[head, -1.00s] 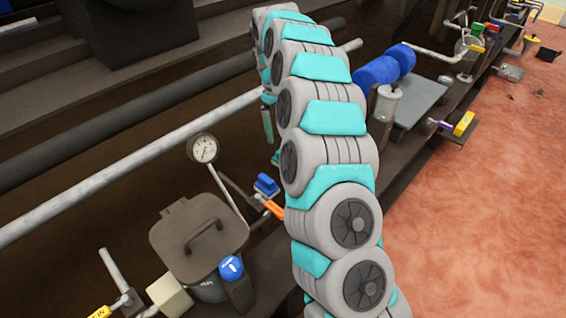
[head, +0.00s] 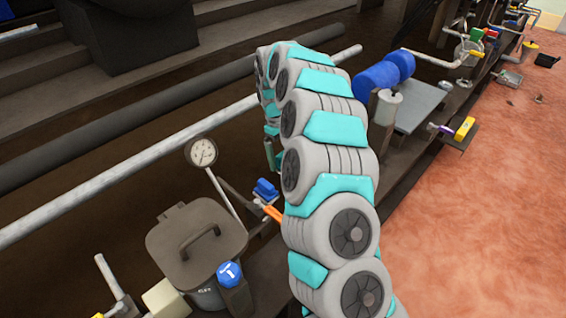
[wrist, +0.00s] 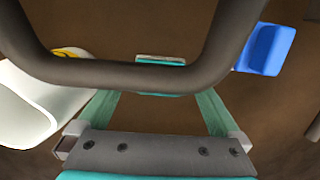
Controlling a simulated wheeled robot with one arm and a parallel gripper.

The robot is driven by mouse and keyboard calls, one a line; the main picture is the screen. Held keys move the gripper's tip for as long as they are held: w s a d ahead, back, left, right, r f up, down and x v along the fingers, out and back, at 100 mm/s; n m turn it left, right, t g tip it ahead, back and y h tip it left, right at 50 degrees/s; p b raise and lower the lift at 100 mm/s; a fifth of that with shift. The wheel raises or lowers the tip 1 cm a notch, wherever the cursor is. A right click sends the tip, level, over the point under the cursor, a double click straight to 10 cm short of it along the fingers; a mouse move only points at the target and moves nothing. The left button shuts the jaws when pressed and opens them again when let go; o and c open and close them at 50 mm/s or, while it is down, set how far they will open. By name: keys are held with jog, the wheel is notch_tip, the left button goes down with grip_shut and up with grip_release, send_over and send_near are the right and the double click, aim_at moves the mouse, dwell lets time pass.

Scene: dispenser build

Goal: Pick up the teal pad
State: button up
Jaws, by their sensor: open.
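In the wrist view, the teal pad (wrist: 160,62) lies ahead, near the middle. A dark curved bar (wrist: 130,74) crosses in front and hides its middle; a thin teal strip shows below the bar. The two teal fingers of my gripper (wrist: 160,93) are spread wide, one on each side of the pad's line, with nothing held between them. The bar covers their tips, so I cannot tell the gap to the pad. In the head view, my arm hides most of the gripper, and I cannot make out the pad.
A blue block (wrist: 264,50) is at the right of the wrist view and a white rounded thing (wrist: 35,110) at the left. In the head view, a dial gauge (head: 201,152), a lidded bin (head: 197,242) and a blue-topped knob (head: 229,274) stand left of my arm.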

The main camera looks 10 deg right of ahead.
aim_at(283, 154)
jog(key=c, duration=1.3)
jog(key=shift+r, duration=0.15)
notch_tip(283, 154, up, 18)
jog(key=shift+f+p, duration=0.1)
jog(key=shift+p, duration=0.7)
